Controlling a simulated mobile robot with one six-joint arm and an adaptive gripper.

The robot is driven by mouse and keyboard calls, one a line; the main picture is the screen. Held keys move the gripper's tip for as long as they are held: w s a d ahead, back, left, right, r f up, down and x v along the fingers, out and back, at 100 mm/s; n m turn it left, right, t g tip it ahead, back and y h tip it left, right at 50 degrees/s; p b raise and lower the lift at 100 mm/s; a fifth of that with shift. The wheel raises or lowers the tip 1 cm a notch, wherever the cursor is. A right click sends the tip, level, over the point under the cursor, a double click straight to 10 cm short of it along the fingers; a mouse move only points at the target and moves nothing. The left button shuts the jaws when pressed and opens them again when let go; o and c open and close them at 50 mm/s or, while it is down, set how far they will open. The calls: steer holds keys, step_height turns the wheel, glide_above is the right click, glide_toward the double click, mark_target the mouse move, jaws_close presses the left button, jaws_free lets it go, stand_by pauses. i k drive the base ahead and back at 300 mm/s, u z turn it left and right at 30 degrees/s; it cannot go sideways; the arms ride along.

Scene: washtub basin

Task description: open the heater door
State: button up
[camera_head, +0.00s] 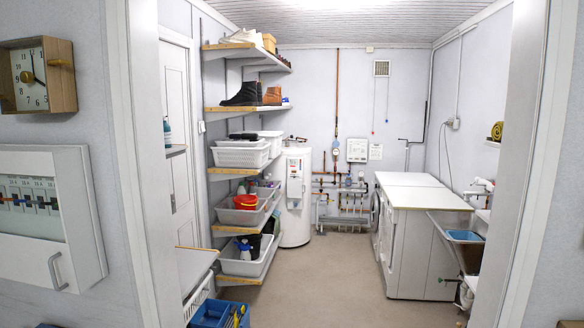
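A tall white cylindrical heater (295,225) stands at the back of the room, left of the middle, beyond the doorway. Its front carries a flat upright panel (294,179) with dark markings and a small red spot. The panel appears to lie against the heater's body, but it is too small to tell whether it is a door or has a handle. The shelves at left partly overlap the heater's left side. My gripper is not in view.
A doorway frame (137,160) stands close at left. Shelves (238,110) with baskets and shoes line the left wall. A blue crate (210,313) sits low at left. The floor (320,285) between is clear.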

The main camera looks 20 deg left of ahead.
mark_target(294, 187)
steer(key=k, duration=1.05)
steer(key=u, duration=0.15)
steer(key=i, duration=1.8)
steer(key=u, duration=0.35)
steer(key=i, duration=2.25)
steer(key=u, duration=0.15)
